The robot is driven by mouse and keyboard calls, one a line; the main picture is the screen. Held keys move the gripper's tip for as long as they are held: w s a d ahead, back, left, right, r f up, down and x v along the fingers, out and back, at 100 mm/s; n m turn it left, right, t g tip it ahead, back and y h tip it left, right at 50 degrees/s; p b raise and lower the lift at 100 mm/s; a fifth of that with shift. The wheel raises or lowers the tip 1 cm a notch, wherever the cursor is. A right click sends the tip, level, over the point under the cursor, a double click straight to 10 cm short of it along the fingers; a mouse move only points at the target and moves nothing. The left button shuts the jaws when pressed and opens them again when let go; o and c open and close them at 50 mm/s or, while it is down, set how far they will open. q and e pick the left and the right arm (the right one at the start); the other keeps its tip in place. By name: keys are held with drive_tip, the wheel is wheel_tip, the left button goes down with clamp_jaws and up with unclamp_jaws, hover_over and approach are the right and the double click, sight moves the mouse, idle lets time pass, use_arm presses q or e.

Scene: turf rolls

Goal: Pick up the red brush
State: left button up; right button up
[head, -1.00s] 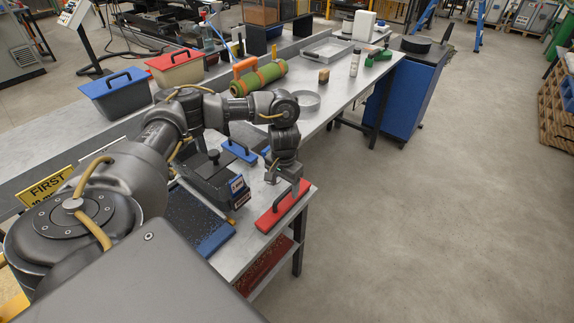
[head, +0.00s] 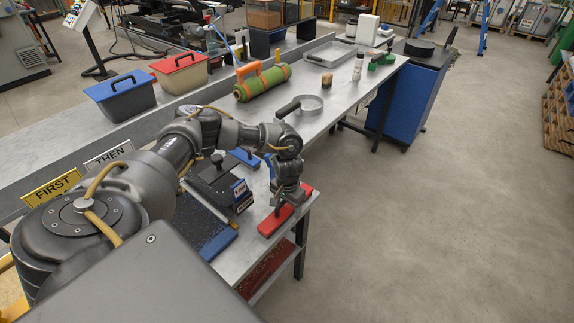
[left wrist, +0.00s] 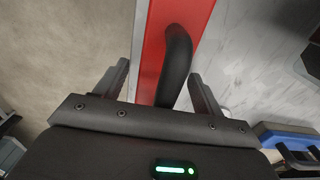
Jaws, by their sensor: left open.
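The red brush (head: 275,221) lies on the near right corner of the metal bench, a flat red block with a black handle. In the left wrist view its red body (left wrist: 153,50) runs up the picture, and its curved black handle (left wrist: 176,65) stands between my fingers. My left gripper (head: 284,203) is right above the brush, pointing down; in the left wrist view its two fingers (left wrist: 158,90) are apart, one on each side of the handle, with gaps to it. My right gripper is not in view.
A green roll (head: 262,82) and a round pan (head: 308,105) are farther back. The bench edge is close on the right.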

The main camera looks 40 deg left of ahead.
use_arm(q)
drive_tip(key=c, duration=1)
drive_tip(key=shift+c, duration=0.3)
drive_tip(key=shift+r, duration=0.15)
